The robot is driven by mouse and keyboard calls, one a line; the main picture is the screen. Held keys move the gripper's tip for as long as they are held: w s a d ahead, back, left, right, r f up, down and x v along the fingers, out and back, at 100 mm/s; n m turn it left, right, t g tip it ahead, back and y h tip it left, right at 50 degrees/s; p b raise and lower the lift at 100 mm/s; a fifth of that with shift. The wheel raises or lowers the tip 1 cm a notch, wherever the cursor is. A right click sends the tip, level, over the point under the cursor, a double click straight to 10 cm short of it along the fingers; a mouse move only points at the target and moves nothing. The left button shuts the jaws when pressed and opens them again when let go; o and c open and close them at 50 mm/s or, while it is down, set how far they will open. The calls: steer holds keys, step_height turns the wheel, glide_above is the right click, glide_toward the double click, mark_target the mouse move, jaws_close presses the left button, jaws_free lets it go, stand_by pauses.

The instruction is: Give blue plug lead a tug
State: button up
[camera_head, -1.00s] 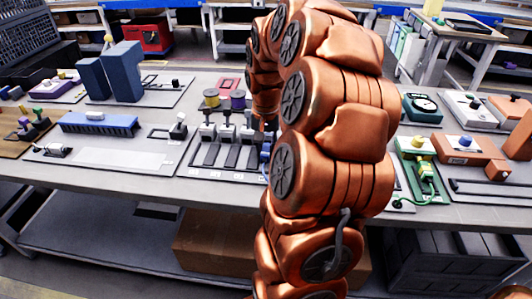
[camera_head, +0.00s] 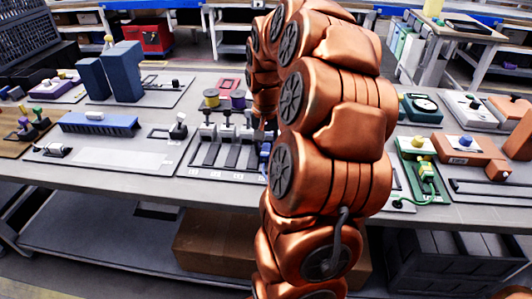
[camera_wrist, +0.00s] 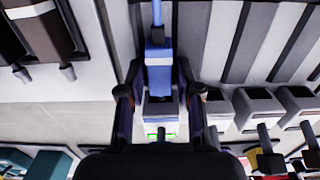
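The blue plug (camera_wrist: 158,62) is in the upper middle of the wrist view, with its blue lead (camera_wrist: 157,14) running up out of the picture. It points down towards a grey socket block (camera_wrist: 160,108), which has a small green light below it. My gripper (camera_wrist: 159,82) has one finger on each side of the plug, with narrow gaps visible between the fingers and the plug. It looks open around the plug. In the head view a small part of the blue plug (camera_head: 265,153) shows beside my arm; my gripper is hidden there.
A green unit with a green lead (camera_head: 424,172) is on the right. A dark blue block (camera_head: 124,72) stands at the back left.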

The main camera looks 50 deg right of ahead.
mark_target(266, 149)
steer(key=shift+o, duration=1)
steer(key=shift+r+p, duration=0.9)
steer(key=shift+r, duration=2.65)
